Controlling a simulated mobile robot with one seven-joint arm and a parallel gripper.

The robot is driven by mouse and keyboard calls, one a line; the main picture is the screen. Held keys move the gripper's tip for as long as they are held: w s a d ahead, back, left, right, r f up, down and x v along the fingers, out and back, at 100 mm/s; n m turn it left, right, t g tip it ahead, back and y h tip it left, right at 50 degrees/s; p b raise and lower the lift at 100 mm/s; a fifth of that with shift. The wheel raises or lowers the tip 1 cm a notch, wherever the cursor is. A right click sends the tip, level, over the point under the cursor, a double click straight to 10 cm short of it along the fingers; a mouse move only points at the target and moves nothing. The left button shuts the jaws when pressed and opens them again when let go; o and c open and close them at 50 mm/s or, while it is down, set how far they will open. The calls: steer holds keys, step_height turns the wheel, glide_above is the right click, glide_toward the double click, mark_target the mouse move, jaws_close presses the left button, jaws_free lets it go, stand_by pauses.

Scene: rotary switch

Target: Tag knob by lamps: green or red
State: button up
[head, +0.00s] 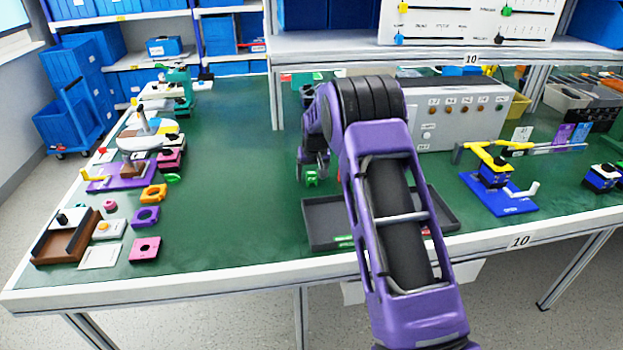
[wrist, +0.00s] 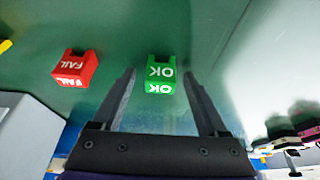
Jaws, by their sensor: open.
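A grey panel box (head: 465,120) stands under the shelf in the head view, with a row of several small lamps and a pale round part below them. I cannot tell which lamps are lit. My gripper (wrist: 159,76) points down over the table, open, its fingers on either side of the green OK tag (wrist: 160,74). I cannot tell whether they touch it. In the head view the green tag (head: 311,178) shows below my gripper (head: 313,168).
A dark tray (head: 322,224) with green and red marks lies at the table's front edge, partly behind my arm. A blue-based fixture with a yellow arm (head: 497,170) stands at the right. Several coloured parts and fixtures crowd the left side. The green tabletop (head: 230,150) between is clear.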

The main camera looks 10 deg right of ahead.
jaws_close()
